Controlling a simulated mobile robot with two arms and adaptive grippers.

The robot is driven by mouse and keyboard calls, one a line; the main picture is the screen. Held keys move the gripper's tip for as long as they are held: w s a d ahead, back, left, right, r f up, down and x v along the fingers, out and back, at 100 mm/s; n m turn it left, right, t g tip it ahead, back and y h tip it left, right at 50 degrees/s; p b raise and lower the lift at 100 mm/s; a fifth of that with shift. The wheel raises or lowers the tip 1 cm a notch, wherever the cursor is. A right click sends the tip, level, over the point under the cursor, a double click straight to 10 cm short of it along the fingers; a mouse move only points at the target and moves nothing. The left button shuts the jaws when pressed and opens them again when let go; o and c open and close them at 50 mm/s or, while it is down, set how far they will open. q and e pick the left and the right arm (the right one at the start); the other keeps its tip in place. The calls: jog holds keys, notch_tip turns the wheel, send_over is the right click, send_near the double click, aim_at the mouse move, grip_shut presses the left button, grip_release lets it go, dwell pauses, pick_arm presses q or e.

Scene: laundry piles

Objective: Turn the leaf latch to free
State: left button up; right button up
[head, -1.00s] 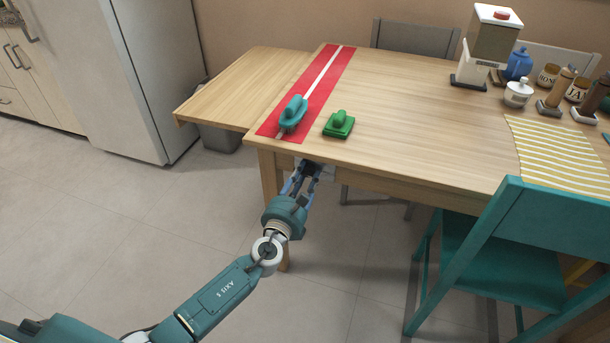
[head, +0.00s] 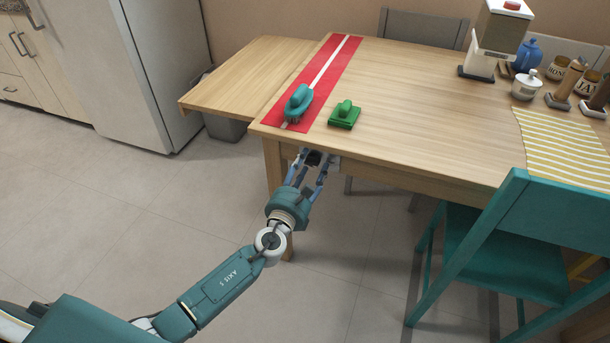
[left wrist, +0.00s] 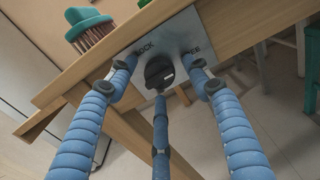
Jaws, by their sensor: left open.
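The leaf latch is a black knob (left wrist: 158,72) on a grey metal plate (left wrist: 172,38) on the table's edge. The plate has dark lettering, LOCK at left and FREE at right, partly covered by my fingers. A small white mark shows on the knob; I cannot tell which word it points to. My left gripper (left wrist: 160,76) is open, its blue fingers spread around the knob, apparently not closed on it. In the head view the left gripper (head: 312,162) is at the table's front edge, below the red strip. The raised table leaf (head: 245,80) extends to the left. My right gripper is out of view.
A teal chair (head: 510,250) stands at right, a bin (head: 225,125) under the leaf. The floor at left is clear.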

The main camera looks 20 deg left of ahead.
pick_arm(q)
jog(key=s, duration=1.1)
jog(key=shift+s+a, duration=0.2)
jog(key=shift+s, duration=0.15)
